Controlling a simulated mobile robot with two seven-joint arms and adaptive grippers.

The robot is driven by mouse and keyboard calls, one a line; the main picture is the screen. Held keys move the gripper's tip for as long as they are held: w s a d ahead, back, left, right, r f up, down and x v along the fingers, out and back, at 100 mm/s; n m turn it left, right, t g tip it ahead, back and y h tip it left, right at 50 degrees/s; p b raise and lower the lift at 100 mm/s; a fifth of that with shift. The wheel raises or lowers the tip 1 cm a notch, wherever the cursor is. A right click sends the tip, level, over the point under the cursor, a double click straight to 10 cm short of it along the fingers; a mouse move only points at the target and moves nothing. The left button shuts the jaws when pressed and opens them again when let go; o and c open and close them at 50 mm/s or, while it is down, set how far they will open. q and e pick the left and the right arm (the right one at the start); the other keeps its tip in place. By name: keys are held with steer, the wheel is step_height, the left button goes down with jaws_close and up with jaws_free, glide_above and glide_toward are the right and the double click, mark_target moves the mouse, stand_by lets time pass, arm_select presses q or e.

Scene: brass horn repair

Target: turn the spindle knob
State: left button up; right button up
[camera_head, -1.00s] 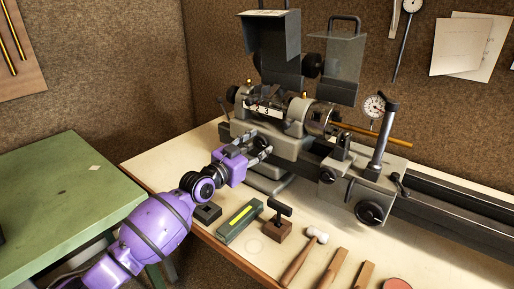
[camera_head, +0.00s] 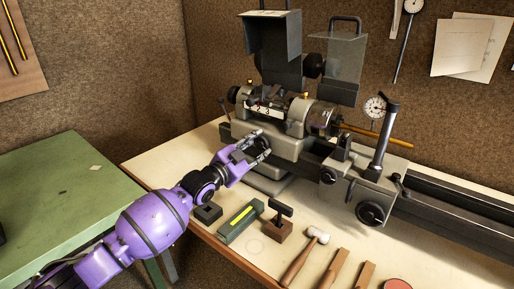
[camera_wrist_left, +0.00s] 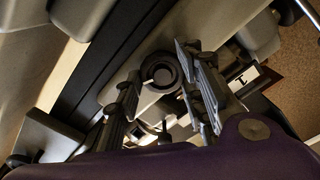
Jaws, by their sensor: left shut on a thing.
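The lathe headstock (camera_head: 292,146) stands on the bench, with the dark round spindle knob (camera_head: 263,143) on its front side. My left gripper (camera_head: 258,145) reaches it from the lower left, its fingers around the knob. In the left wrist view the knob (camera_wrist_left: 162,73) shows as a dark ringed disc between the fingertips (camera_wrist_left: 160,80). The gripper is shut on the knob, though the contact itself is hard to see. A white numbered strip (camera_head: 262,110) sits above it on the lathe; a "1" shows in the wrist view (camera_wrist_left: 243,78). My right gripper is not in view.
In front lie a green box with a yellow strip (camera_head: 240,224), a dark tool on a wooden block (camera_head: 279,220), a hammer (camera_head: 303,258) and wooden pieces. A dial gauge post (camera_head: 383,140) stands right. A raised guard (camera_head: 272,45) is above. The green table (camera_head: 65,200) is left.

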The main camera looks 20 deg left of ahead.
arm_select(q)
steer(key=m, duration=0.4)
steer(key=shift+d+f+p, duration=0.1)
steer(key=shift+p, duration=0.25)
steer(key=shift+f+m, duration=0.2)
steer(key=shift+m, duration=1.4)
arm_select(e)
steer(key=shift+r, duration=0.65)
arm_select(q)
steer(key=shift+s+f, duration=0.1)
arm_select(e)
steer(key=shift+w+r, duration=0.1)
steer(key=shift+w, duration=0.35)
arm_select(q)
steer(key=o, duration=1.1)
steer(key=shift+r, duration=0.2)
steer(key=v, duration=1.2)
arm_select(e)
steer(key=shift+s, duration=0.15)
